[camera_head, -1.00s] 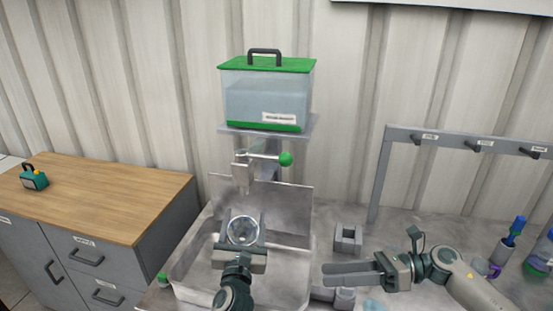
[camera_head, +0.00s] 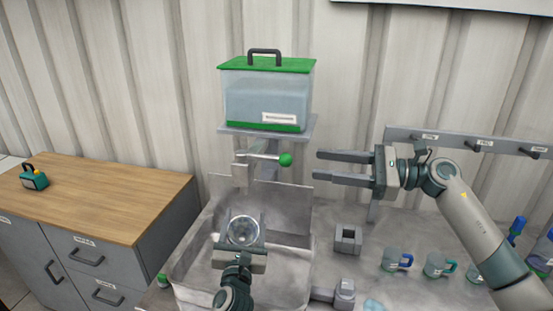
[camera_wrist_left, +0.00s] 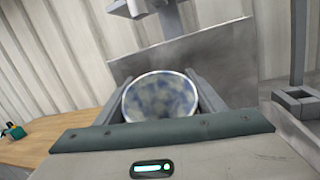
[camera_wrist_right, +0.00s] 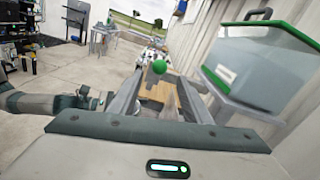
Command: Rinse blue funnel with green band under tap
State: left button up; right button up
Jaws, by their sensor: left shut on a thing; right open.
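My left gripper (camera_head: 243,222) is shut on the funnel (camera_head: 243,232), over the sink (camera_head: 285,270). Its round, pale bluish, see-through mouth faces up in the left wrist view (camera_wrist_left: 160,97); its stem and any green band are hidden. The tap (camera_head: 240,176) is above and behind the funnel. Its lever ends in a green ball knob (camera_head: 286,160). No water stream can be made out. My right gripper (camera_head: 315,167) is open and empty, its fingers pointing left, just right of the knob. In the right wrist view the knob (camera_wrist_right: 159,67) appears between the fingertips.
A clear water tank (camera_head: 265,103) with a green lid stands on a shelf above the tap. A grey square holder (camera_head: 347,240) sits right of the sink. Mugs (camera_head: 394,262) stand on the counter under a hook rack (camera_head: 400,133). A wooden-topped cabinet (camera_head: 110,195) is at left.

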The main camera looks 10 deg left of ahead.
aim_at(276, 159)
jog(key=a, duration=1.2)
jog(key=shift+w, duration=0.2)
grip_shut()
